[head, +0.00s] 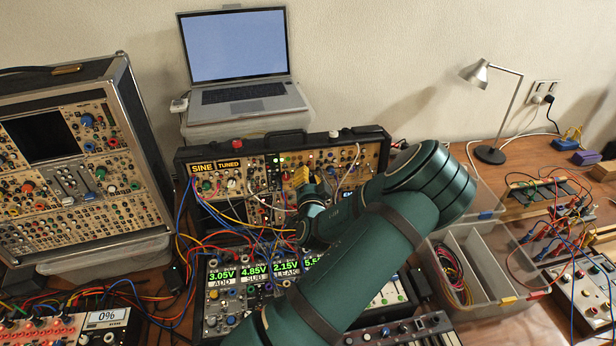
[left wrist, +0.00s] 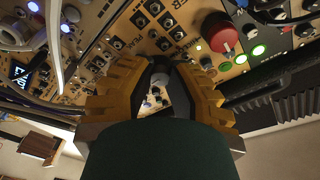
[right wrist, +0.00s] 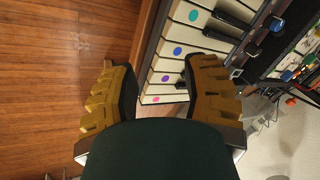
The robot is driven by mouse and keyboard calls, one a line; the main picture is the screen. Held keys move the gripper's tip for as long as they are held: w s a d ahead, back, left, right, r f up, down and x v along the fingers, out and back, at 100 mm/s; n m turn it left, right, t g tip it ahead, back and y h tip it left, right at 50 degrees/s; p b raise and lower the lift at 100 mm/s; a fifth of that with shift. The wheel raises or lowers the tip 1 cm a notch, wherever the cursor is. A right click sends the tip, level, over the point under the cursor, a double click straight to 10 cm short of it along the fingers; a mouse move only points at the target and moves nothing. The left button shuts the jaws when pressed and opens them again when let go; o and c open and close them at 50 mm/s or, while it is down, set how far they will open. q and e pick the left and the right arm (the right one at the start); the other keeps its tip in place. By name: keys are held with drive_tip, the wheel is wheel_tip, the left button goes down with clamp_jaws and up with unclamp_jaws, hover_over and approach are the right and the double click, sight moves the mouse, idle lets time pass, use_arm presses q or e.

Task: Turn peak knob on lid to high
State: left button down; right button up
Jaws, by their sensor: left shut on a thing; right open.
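The upright lid (head: 222,151) of the middle synth case stands below the laptop, with tan module panels and a small SINE / TUNED display. My left gripper (head: 304,186) is at the right half of this lid. In the left wrist view the yellow fingers of my left gripper (left wrist: 160,80) are closed in on a small grey knob (left wrist: 160,67), near a label that seems to read PEAK. The fingers partly hide the knob, and its setting cannot be read. My right gripper (right wrist: 160,88) is open and empty above a keyboard (right wrist: 171,62) with coloured dots; the head view does not show it.
Patch cables (head: 240,225) hang across the lid and lower panel. A laptop (head: 245,90) stands behind. A large synth case (head: 125,105) is at left, a clear divided bin (head: 490,292) at right, and a lamp (head: 490,153) further back. A red knob (left wrist: 220,32) sits near the left fingers.

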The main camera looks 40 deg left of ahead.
use_arm(q)
drive_tip(key=shift+s+f, duration=0.1)
drive_tip(key=shift+f, duration=0.1)
idle(0.4)
drive_tip(key=c, duration=0.8)
unclamp_jaws()
drive_tip(key=shift+a, duration=0.1)
drive_tip(key=shift+c, duration=0.2)
drive_tip(key=shift+r, duration=0.1)
drive_tip(key=v, duration=1.2)
